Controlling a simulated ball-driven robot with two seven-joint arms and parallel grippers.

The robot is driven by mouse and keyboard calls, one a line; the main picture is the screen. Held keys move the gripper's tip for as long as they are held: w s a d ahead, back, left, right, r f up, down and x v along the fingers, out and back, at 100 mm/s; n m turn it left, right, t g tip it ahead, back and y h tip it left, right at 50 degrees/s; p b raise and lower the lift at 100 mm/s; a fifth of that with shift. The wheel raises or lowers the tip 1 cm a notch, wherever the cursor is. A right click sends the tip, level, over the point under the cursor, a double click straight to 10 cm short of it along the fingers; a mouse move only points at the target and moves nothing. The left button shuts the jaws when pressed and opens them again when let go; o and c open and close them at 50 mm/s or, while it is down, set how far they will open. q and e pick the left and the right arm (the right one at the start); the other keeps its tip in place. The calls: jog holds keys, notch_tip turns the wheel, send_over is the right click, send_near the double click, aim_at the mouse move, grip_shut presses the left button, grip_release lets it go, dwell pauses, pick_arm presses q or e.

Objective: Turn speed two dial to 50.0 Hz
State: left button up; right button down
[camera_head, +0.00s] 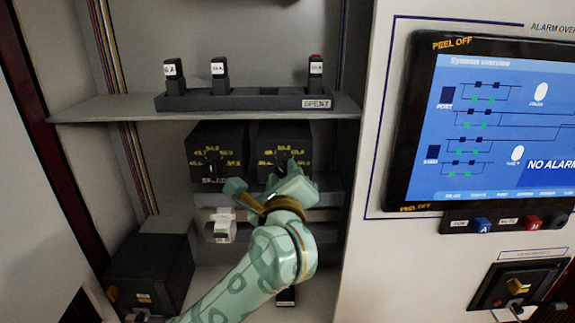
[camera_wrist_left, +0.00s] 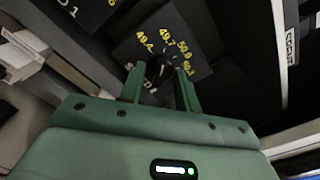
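The speed two dial is a dark box with yellow numbers (camera_head: 283,140), the right one of two in the head view. In the wrist view its black knob (camera_wrist_left: 160,69) sits among yellow marks, some reading like 49.4, 49.7 and 50.0. I cannot clearly tell which mark the knob points at. My green left gripper (camera_head: 290,176) is in front of this box and hides its lower part. In the wrist view the left gripper's fingers (camera_wrist_left: 160,80) are apart, one on each side of the knob, with gaps showing. My right gripper is not in view.
The speed one dial box (camera_head: 218,150) stands close on the left. A white-fronted switch (camera_head: 224,226) sits below left, and a dark box (camera_head: 150,270) lower left. A screen panel (camera_head: 490,120) is at right.

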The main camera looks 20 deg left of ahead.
pick_arm(q)
jog(key=shift+w+a, duration=0.1)
jog(key=shift+w, duration=0.15)
jog(key=shift+s, duration=0.15)
grip_shut()
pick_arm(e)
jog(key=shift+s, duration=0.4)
